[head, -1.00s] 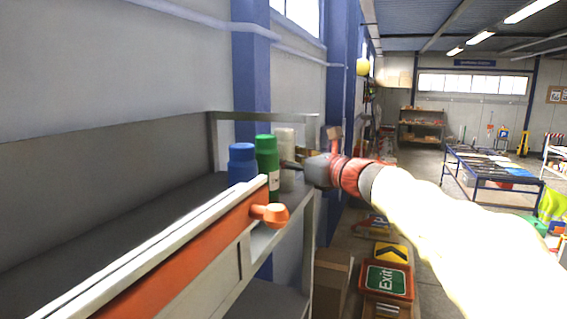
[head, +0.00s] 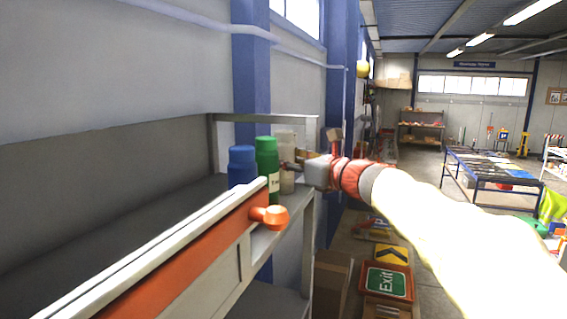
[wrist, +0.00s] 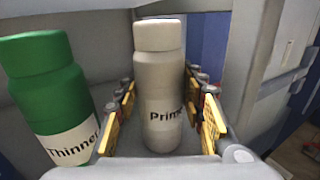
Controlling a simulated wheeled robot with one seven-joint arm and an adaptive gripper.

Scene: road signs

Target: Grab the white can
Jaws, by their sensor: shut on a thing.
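The white can (wrist: 160,82), a pale bottle-shaped can with a label reading "Prim...", stands upright in the middle of the wrist view. My gripper (wrist: 162,112) has its yellow-padded fingers on either side of the can's lower body, shut on it. In the head view, the white can (head: 287,183) is at the shelf's far end, partly hidden by the green can and my fingers. My gripper (head: 304,157) reaches it from the right.
A green can (head: 267,160) labelled "Thinner" stands close to the left of the white can; it also shows in the wrist view (wrist: 48,85). A blue can (head: 242,165) stands beside it. The shelf (head: 130,215) has an orange-and-white barrier (head: 190,250) along its front.

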